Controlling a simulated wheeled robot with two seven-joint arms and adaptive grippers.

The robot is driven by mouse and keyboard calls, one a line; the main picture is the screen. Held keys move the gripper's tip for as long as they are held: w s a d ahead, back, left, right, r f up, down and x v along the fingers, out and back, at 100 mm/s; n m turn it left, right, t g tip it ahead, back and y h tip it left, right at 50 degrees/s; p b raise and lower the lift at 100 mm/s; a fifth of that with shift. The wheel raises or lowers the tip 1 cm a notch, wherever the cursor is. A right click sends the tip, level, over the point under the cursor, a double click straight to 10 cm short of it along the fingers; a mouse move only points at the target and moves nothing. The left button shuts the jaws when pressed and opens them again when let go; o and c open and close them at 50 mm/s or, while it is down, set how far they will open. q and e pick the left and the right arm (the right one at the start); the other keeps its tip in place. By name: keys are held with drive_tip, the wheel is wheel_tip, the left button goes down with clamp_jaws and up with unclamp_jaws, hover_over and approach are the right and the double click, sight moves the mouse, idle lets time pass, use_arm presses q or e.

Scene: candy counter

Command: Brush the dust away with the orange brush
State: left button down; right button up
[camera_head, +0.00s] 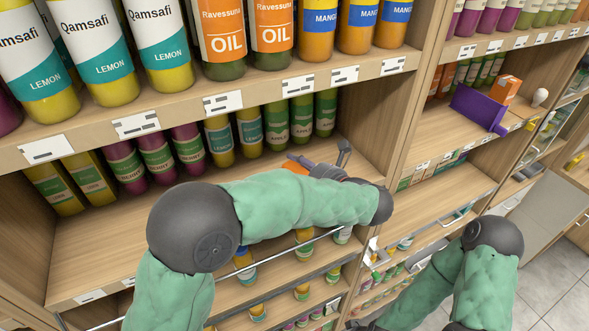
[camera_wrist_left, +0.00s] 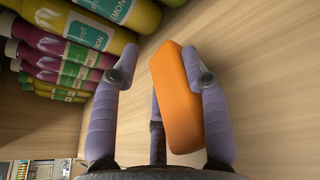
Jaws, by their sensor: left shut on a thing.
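The orange brush (camera_wrist_left: 178,95) shows in the left wrist view as a rounded orange block between the fingers of my left gripper (camera_wrist_left: 160,62). In the head view a small orange part (camera_head: 298,164) of it shows beside my left gripper (camera_head: 316,162), which is over the middle shelf and partly hidden by my own arm. The gripper is shut on the brush. I cannot make out its bristles. No dust can be told apart on the shelf boards in either view. My right arm is at the lower right in the head view, and its gripper is out of view.
Juice bottles (camera_head: 220,140) line the back of the middle shelf (camera_head: 90,240); the front is bare wood. An upper shelf (camera_head: 250,95) with large bottles hangs above. A purple object (camera_head: 478,108) and an orange box (camera_head: 505,88) stand on the right-hand shelf.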

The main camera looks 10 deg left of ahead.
use_arm(q)
drive_tip(key=shift+w+d+f, duration=0.1)
drive_tip(key=shift+w+d, duration=0.5)
drive_tip(key=shift+d, duration=0.35)
drive_tip(key=shift+s+a+r, duration=0.1)
drive_tip(key=shift+s+a, duration=0.3)
drive_tip(key=shift+a, duration=0.35)
drive_tip(key=shift+s+a+r, duration=0.1)
drive_tip(key=shift+s+a, duration=0.25)
drive_tip(key=shift+a, duration=0.4)
drive_tip(key=shift+s+a, duration=0.4)
drive_tip(key=shift+a, duration=0.35)
drive_tip(key=shift+s+a+f, duration=0.1)
drive_tip(key=shift+s+a, duration=0.7)
drive_tip(key=shift+a, duration=0.65)
drive_tip(key=shift+s+a+f, duration=0.1)
drive_tip(key=shift+s+a, duration=0.65)
drive_tip(key=shift+a, duration=0.75)
drive_tip(key=shift+s+a, duration=0.8)
drive_tip(key=shift+a, duration=0.65)
drive_tip(key=shift+s+a+r, duration=0.1)
drive_tip(key=shift+s+a, duration=0.3)
drive_tip(key=shift+a, duration=0.35)
drive_tip(key=shift+s+a, duration=0.4)
drive_tip(key=shift+a, duration=0.4)
drive_tip(key=shift+s+a+r, duration=0.1)
drive_tip(key=shift+s+a, duration=0.3)
drive_tip(key=shift+a, duration=0.35)
